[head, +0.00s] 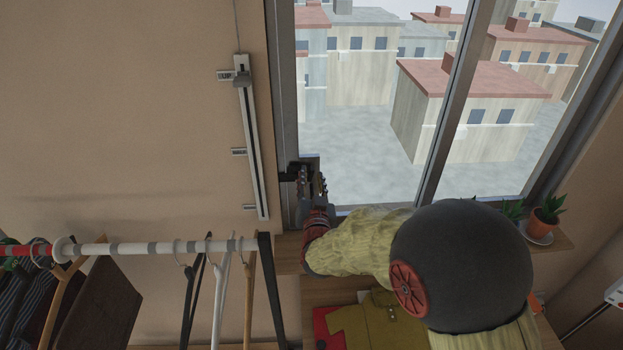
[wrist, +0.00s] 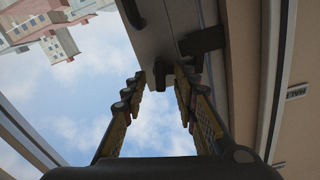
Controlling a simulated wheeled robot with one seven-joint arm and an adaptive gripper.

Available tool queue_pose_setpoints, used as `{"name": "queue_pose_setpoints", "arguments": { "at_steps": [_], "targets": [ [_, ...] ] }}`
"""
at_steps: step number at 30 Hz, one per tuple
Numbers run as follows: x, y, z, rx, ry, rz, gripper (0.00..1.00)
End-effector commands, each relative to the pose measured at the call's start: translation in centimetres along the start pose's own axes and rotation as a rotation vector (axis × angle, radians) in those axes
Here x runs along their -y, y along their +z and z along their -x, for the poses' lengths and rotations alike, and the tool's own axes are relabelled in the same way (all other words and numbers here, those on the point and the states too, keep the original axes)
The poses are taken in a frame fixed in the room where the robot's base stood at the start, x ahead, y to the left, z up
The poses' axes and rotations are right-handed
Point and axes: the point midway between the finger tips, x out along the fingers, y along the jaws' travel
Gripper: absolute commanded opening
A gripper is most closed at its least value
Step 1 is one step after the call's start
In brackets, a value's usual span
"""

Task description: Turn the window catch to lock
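The window (head: 380,165) has a grey metal frame (head: 284,90), with its left upright beside the wall. The dark window catch (head: 291,173) is at the lower part of that upright, partly hidden by my gripper (head: 318,186). In the wrist view the catch (wrist: 204,40) is a black block on the grey frame (wrist: 165,30), with a smaller dark piece reaching down toward the fingertips. My gripper (wrist: 160,77) is open, its fingers apart on either side of that small piece. Whether either finger touches it I cannot tell.
A clothes rail (head: 150,248) with hangers stands at the lower left. A slider strip (head: 250,140) with labels is on the wall left of the window. A potted plant (head: 545,218) sits on the sill at right. Folded clothes (head: 365,325) lie below my arm.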

Motion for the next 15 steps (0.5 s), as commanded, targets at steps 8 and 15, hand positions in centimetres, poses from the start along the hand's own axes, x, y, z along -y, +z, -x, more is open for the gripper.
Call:
{"name": "queue_pose_setpoints", "arguments": {
  "at_steps": [8,15],
  "targets": [
    [0.03,-0.01,-0.10,0.000,-0.001,0.000,0.28],
    [0.04,-0.01,-0.08,0.000,-0.001,0.000,0.14]
  ]
}}
